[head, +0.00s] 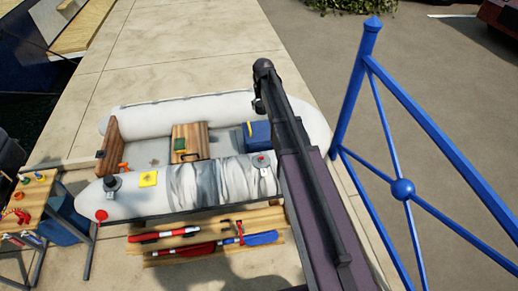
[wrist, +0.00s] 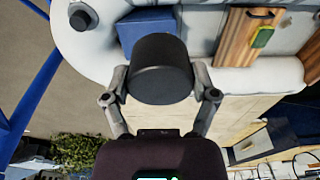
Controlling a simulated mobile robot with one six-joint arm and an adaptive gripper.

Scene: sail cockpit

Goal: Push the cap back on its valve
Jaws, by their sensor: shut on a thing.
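In the wrist view my gripper (wrist: 160,92) is shut on a dark round cap (wrist: 160,68), one finger on each side. The cap is in the air, apart from the dinghy. In the head view the gripper and cap are hidden by my own arm. The near tube of the grey dinghy (head: 140,196) carries a valve fitting with a red top (head: 262,161) at its right and a dark fitting (head: 112,185) at its left. In the wrist view a dark round fitting (wrist: 82,16) sits on the tube at upper left. I cannot tell which one belongs to the cap.
Inside the dinghy are a wooden seat (head: 190,142) and a blue box (head: 258,134). A yellow patch (head: 148,179) lies on the near tube. A blue railing (head: 352,90) stands to the right. A small wooden table (head: 25,205) with tools is at the left.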

